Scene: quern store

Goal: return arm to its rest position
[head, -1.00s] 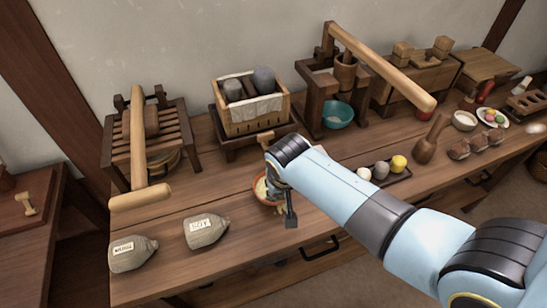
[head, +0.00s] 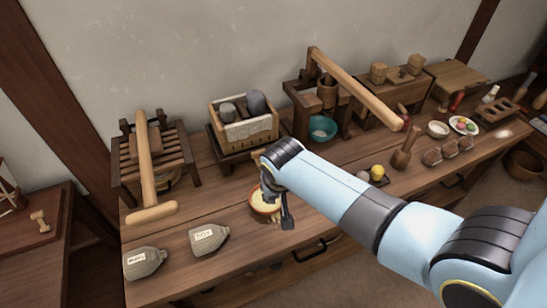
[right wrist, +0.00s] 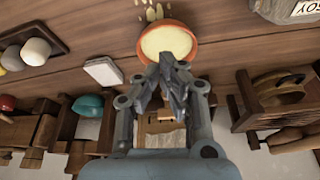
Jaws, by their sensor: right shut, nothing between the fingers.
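My right arm (head: 385,220) is light blue with dark joints and reaches in from the right over the long wooden bench. My right gripper (head: 286,222) points down beside an orange bowl (head: 255,206) of pale yellow meal and partly covers it. In the right wrist view, the gripper (right wrist: 165,62) is shut and empty, its fingertips over the near rim of the bowl (right wrist: 195,46). I cannot tell whether they touch it. My left gripper is not in view.
Two labelled sacks (head: 145,263) lie at the bench's front left. Behind my gripper stands a crate (head: 250,128) with grey stones. A lever press (head: 360,90) with a long beam and a teal bowl (head: 322,131) stand farther right. Pale bits (right wrist: 152,13) lie by the orange bowl.

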